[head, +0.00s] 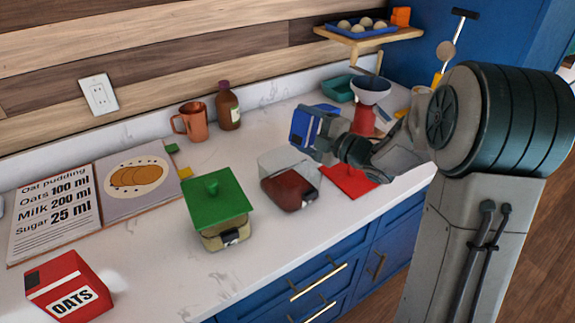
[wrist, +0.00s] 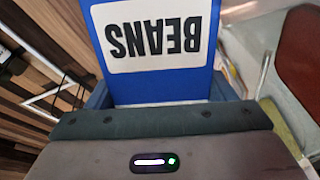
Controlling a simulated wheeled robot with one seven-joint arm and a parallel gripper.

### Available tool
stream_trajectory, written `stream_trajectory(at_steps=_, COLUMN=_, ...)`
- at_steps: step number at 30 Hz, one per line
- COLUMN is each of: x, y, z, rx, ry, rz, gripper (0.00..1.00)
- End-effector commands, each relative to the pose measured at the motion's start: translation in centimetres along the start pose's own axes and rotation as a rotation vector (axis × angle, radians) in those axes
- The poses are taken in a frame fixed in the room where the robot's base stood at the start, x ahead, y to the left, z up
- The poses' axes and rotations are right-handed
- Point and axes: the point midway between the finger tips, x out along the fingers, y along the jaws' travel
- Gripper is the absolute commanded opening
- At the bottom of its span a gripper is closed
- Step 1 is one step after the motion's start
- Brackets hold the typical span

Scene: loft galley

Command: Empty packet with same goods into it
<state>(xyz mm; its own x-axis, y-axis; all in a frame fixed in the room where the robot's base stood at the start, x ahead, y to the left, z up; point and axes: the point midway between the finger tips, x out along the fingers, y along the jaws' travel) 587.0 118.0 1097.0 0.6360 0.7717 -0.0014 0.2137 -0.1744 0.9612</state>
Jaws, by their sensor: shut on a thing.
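My gripper (head: 322,138) is shut on a blue packet (head: 301,124) and holds it above the counter, behind the open canister. In the wrist view the packet (wrist: 150,88) fills the top middle, with a white label reading BEANS upside down; my gripper (wrist: 158,112) closes around it. A clear canister (head: 276,163) without a lid holds dark red-brown goods. A red lid (head: 350,181) lies flat to its right. A second canister (head: 222,238) has a green lid (head: 218,203) on and pale beige goods inside. A red OATS packet (head: 66,285) stands at front left.
An open recipe book (head: 55,212) lies at the left. A copper mug (head: 194,120) and brown bottle (head: 228,105) stand at the back. A red kitchen scale (head: 363,118) and teal tray (head: 340,90) are behind my gripper. An egg tray (head: 360,30) sits on a shelf.

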Motion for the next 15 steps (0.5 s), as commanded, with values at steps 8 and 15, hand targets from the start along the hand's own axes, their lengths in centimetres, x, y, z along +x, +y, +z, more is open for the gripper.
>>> stream_trajectory(at_steps=8, x=0.01, y=0.01, z=-0.56, rx=-0.039, ry=0.001, rz=0.002, gripper=0.33)
stream_trajectory(at_steps=15, x=-0.01, y=-0.06, z=-1.00, rx=-0.071, ry=0.001, rz=0.001, gripper=0.33)
